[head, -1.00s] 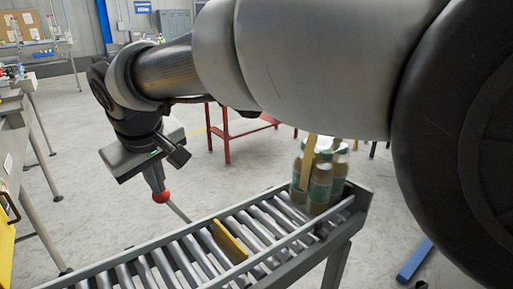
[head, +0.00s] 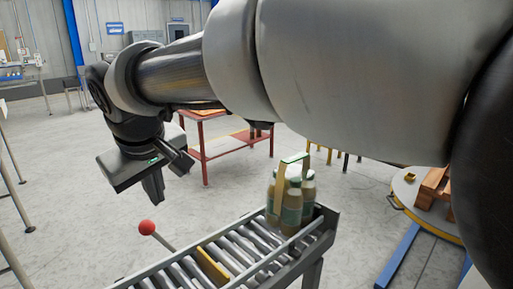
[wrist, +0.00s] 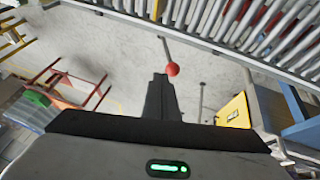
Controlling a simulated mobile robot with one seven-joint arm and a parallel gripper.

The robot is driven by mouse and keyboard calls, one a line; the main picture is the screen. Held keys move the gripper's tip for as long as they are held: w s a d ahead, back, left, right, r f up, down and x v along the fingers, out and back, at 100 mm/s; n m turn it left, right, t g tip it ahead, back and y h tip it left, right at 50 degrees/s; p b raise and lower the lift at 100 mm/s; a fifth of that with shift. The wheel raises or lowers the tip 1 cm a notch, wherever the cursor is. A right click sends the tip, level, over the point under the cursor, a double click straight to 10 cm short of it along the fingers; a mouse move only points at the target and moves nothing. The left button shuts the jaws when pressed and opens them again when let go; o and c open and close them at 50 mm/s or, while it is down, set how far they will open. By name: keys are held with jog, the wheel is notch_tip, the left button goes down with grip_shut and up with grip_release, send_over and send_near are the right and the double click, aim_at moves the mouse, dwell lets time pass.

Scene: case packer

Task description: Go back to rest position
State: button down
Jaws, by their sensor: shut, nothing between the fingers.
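My gripper (head: 153,188) hangs from my arm at the left of the head view, fingers pointing down. It is shut and holds nothing. It is in the air above the floor, beyond the far side of the roller conveyor (head: 318,232). The wrist view also shows the shut fingers (wrist: 160,95) over grey floor. A red ball knob on a rod (head: 147,227) stands by the conveyor, below the gripper in the head view. In the wrist view the red knob (wrist: 172,69) appears close to the fingertips; I cannot tell the gap.
A pack of green-labelled bottles (head: 291,205) stands at the conveyor's far end. A yellow divider (head: 211,267) crosses the rollers. A red table (head: 216,135) stands behind. A round platform with a wooden pallet (head: 405,190) is at the right. Floor at the left is open.

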jog(key=s+d+r+m+h+p, duration=0.2)
jog(key=d+m, duration=0.4)
jog(key=d, duration=2)
jog(key=s+d+f+m+p, duration=0.1)
jog(key=s+d+f+m, duration=0.3)
jog(key=s+d, duration=0.5)
jog(key=d, duration=0.2)
jog(key=shift+d+f+m+t+h+p, duration=0.25)
jog(key=shift+d+m+t+h+p, duration=0.05)
jog(key=shift+m+p, duration=0.1)
